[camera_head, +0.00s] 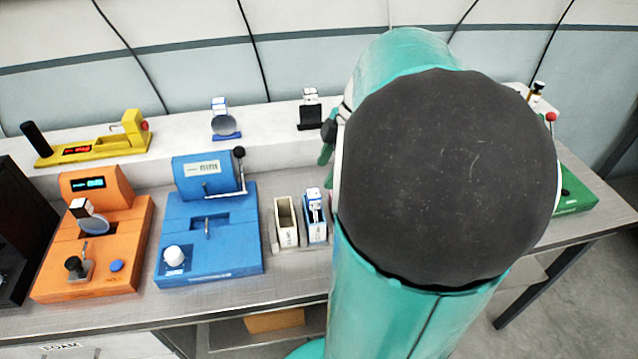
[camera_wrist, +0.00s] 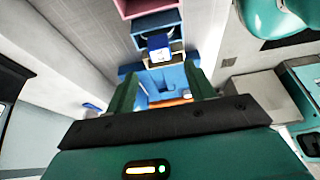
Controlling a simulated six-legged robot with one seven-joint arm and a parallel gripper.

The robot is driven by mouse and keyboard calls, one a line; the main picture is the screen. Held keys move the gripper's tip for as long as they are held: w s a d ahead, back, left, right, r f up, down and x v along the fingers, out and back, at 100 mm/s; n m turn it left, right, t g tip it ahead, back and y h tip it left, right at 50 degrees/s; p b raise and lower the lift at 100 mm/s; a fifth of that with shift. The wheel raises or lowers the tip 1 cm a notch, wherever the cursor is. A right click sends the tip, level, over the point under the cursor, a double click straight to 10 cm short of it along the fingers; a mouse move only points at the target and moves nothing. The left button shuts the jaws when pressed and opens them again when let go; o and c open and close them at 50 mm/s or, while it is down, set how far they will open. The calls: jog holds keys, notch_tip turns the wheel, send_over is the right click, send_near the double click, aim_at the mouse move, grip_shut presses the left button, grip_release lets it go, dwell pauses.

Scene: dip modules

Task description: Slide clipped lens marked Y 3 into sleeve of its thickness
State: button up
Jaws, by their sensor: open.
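A blue-and-white clip (camera_head: 314,197) stands in a narrow blue sleeve (camera_head: 318,230); its lens is hidden and its mark is too small to read. Its blue top (camera_wrist: 158,42) also shows in the wrist view, just beyond my fingertips. An empty-looking beige sleeve (camera_head: 286,222) stands left of the blue one. In the wrist view, the beige sleeve (camera_wrist: 153,62) and a pink sleeve (camera_wrist: 147,8) line up with the blue one. My gripper (camera_wrist: 163,75) is open and empty, with clear space between its green fingers. My arm hides most of the gripper in the head view.
An orange device (camera_head: 130,240) holds a clipped lens (camera_head: 93,222). A blue device (camera_head: 225,235) with a lever stands beside the sleeves. A yellow device (camera_head: 95,142), another clipped lens (camera_head: 224,123) and a black-footed clip (camera_head: 310,108) stand on the back ledge. A green device (camera_head: 575,195) is at right.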

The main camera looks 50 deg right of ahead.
jog(key=shift+v, duration=1.75)
jog(key=s+a+m+t+h, duration=0.2)
jog(key=a+m, duration=0.9)
jog(key=a, duration=1.5)
jog(key=shift+a+f+t+h, duration=0.35)
jog(key=shift+t+h, duration=0.15)
jog(key=shift+h, duration=0.4)
